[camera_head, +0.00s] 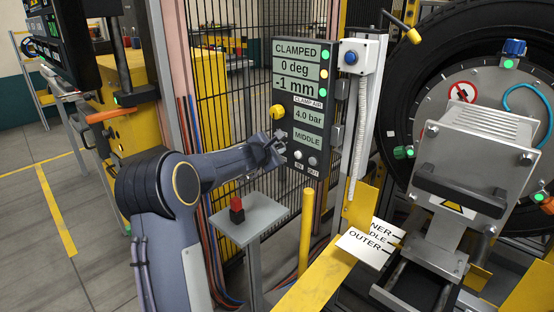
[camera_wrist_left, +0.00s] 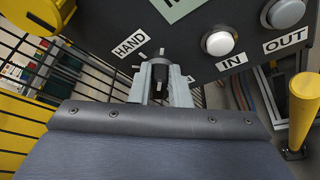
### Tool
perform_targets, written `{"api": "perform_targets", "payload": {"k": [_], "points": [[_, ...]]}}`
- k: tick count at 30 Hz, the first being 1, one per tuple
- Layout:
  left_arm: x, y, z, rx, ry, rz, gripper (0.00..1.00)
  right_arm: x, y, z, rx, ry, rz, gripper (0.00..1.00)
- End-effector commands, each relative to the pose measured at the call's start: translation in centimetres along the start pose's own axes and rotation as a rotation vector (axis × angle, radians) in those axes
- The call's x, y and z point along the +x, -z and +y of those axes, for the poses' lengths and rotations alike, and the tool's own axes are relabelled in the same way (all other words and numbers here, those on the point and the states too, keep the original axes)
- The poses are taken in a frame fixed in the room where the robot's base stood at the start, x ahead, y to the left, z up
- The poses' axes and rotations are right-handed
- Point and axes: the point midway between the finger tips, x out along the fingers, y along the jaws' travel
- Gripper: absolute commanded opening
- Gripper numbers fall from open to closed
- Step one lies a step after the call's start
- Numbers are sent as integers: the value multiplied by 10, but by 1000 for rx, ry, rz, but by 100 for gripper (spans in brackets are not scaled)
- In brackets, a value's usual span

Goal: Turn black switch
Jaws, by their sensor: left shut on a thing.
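The dark control panel (camera_head: 303,100) stands beside the mesh fence, with lit readouts "CLAMPED", "0 deg", "-1 mm", "4.0 bar" and "MIDDLE". The black switch (camera_wrist_left: 160,74) is at the panel's lower left, by the "HAND" label (camera_wrist_left: 130,43), mostly hidden between my fingers. My left gripper (camera_head: 280,147) reaches the panel from the left. In the left wrist view its two grey fingers (camera_wrist_left: 160,80) are shut on the black switch. My right gripper is in neither view.
Two round buttons marked "IN" (camera_wrist_left: 218,43) and "OUT" (camera_wrist_left: 287,13) sit right of the switch. A yellow knob (camera_head: 277,111) juts from the panel's left edge. A yellow post (camera_head: 306,225) and a grey stand with a red-topped block (camera_head: 237,208) are below.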

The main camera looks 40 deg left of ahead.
Motion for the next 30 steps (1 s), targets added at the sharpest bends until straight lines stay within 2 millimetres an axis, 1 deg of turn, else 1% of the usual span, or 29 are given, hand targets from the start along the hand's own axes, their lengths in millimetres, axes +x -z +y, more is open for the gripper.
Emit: {"api": "perform_targets", "payload": {"k": [1, 4, 17, 18, 22, 30], "points": [[1, 2, -3, 8, -2, 0, 0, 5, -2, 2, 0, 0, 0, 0], [0, 1, -2, 18, -7, 0, 0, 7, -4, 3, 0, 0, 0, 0], [0, 0, -1, 25, -8, 1, 0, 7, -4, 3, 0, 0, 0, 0], [0, 0, -1, 25, -8, 1, 20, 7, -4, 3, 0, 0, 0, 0], [0, 0, -1, 24, -8, 0, 37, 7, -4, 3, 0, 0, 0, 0], [0, 0, -1, 23, -9, 0, 38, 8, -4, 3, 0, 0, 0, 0]]}}
